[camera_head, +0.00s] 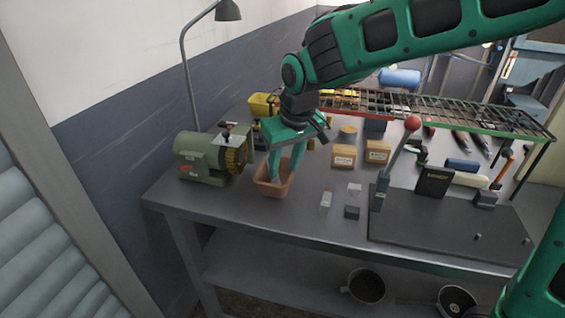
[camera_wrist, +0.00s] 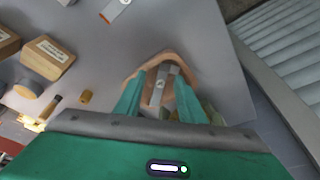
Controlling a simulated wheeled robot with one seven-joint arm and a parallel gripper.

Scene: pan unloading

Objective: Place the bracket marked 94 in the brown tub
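My gripper (camera_head: 284,178) points down into the brown tub (camera_head: 262,188) near the front left of the bench. In the wrist view, its two teal fingers (camera_wrist: 160,82) are spread apart inside the tub (camera_wrist: 183,61). A grey metal bracket (camera_wrist: 158,88) with a small pale mark lies between the fingers, inside the tub's rim. I see a gap beside it, so the gripper looks open. The mark is too small to read. The bracket is hidden in the head view.
A green grinder (camera_head: 201,158) stands close left of the tub. Right of it are a small orange-and-white piece (camera_head: 326,198), a dark block (camera_head: 351,212) and labelled boxes (camera_head: 344,156). A lever press (camera_head: 382,185) stands farther right. A wire rack (camera_head: 440,110) spans the back.

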